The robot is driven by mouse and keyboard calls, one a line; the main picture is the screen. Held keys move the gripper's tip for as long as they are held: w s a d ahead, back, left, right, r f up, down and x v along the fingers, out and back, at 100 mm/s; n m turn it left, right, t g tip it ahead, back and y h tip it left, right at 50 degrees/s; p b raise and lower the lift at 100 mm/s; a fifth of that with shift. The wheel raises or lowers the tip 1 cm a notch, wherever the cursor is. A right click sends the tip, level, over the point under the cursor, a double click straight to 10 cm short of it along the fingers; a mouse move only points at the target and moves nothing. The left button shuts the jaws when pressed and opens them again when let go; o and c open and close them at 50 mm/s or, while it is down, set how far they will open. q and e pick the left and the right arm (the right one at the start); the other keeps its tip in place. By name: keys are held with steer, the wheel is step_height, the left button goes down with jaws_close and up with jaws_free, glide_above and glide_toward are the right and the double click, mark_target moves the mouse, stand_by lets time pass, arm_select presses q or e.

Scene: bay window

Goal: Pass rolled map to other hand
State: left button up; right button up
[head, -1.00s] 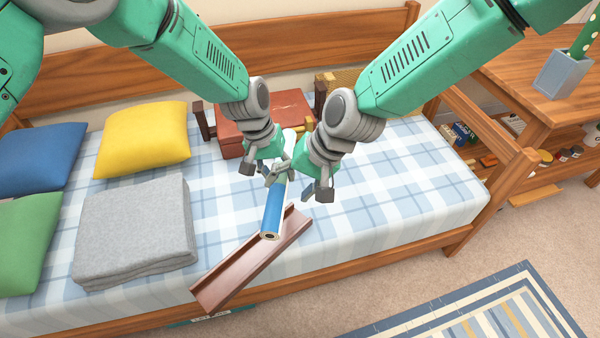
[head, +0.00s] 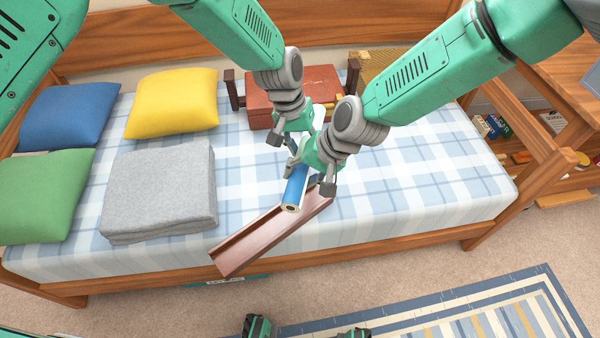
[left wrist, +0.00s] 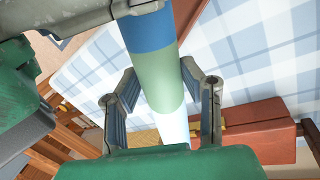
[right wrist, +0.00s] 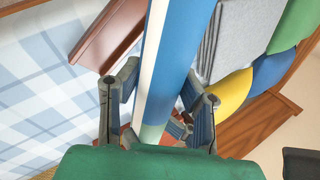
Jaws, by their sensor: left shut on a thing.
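The rolled map (head: 295,188) is a tube with a blue band and a pale end, above the bed. The left wrist view also shows its green and white bands (left wrist: 157,75). My left gripper (head: 291,140) is shut on the map toward its far end. My right gripper (head: 310,177) is at the nearer blue part, with its fingers on either side of the map in the right wrist view (right wrist: 162,75). Whether these fingers press on it I cannot tell. A brown trough-like holder (head: 262,240) lies below the map's near end.
A red-brown case (head: 300,92) stands behind the grippers on the checked bed (head: 410,190). A folded grey blanket (head: 160,190) and yellow (head: 172,103), blue (head: 68,115) and green (head: 45,195) pillows lie left. A wooden shelf (head: 535,120) stands right. The bed's right part is clear.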

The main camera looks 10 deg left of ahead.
arm_select(q)
steer(key=o, duration=1.3)
steer(key=shift+c, duration=0.2)
steer(key=v, duration=1.1)
steer(key=s+a+f+y, duration=0.2)
steer(key=s+a+f, duration=1.1)
steer(key=s+f, duration=0.35)
steer(key=s+a+f, duration=0.1)
steer(key=s+a, duration=0.2)
steer(key=s, duration=0.5)
steer(key=s+a+f, duration=0.2)
steer(key=s+a, duration=0.2)
steer(key=s, duration=0.5)
steer(key=shift+a+f+n+t+y, duration=0.15)
steer(key=shift+f+n+t+y, duration=0.15)
steer(key=shift+f+t+y, duration=0.1)
